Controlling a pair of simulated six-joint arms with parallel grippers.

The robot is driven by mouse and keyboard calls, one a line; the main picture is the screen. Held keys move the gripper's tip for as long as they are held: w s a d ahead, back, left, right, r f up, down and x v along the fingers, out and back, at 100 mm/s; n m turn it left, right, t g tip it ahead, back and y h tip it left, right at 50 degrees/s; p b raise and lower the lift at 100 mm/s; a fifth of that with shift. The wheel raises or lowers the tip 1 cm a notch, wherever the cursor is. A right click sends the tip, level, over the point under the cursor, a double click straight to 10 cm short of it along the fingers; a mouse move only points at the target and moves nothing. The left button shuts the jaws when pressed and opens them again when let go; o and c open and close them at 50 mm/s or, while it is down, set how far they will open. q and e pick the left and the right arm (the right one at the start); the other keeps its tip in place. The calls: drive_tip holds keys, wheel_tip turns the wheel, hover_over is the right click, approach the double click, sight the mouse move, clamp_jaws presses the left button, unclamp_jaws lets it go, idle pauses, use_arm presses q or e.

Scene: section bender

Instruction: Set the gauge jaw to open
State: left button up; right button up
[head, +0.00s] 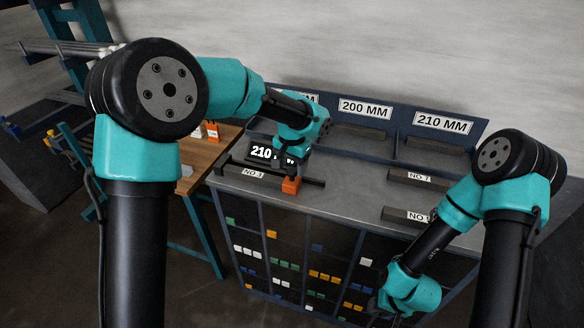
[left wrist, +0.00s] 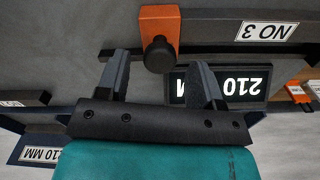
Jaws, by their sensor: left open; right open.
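The gauge is a dark bar (head: 235,168) labelled NO 3 on the grey bench top. An orange jaw block (head: 291,185) sits on it; in the left wrist view the block (left wrist: 160,20) carries a black round knob (left wrist: 158,55). A lit display (head: 262,153) behind the bar reads 210 MM. My left gripper (left wrist: 158,65) is open, its fingers appearing on either side of the knob; whether they touch it I cannot tell. My left arm partly covers the display in the head view.
Bins labelled 200 MM (head: 365,107) and 210 MM (head: 443,122) line the back of the bench. Bars marked NO 7 (head: 419,178) and another number lie to the right. A cabinet with coloured tabs (head: 290,265) is below. A wooden table (head: 190,180) stands left.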

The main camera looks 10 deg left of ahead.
use_arm(q)
drive_tip(key=shift+f, duration=0.6)
clamp_jaws()
drive_tip(key=shift+d, duration=0.1)
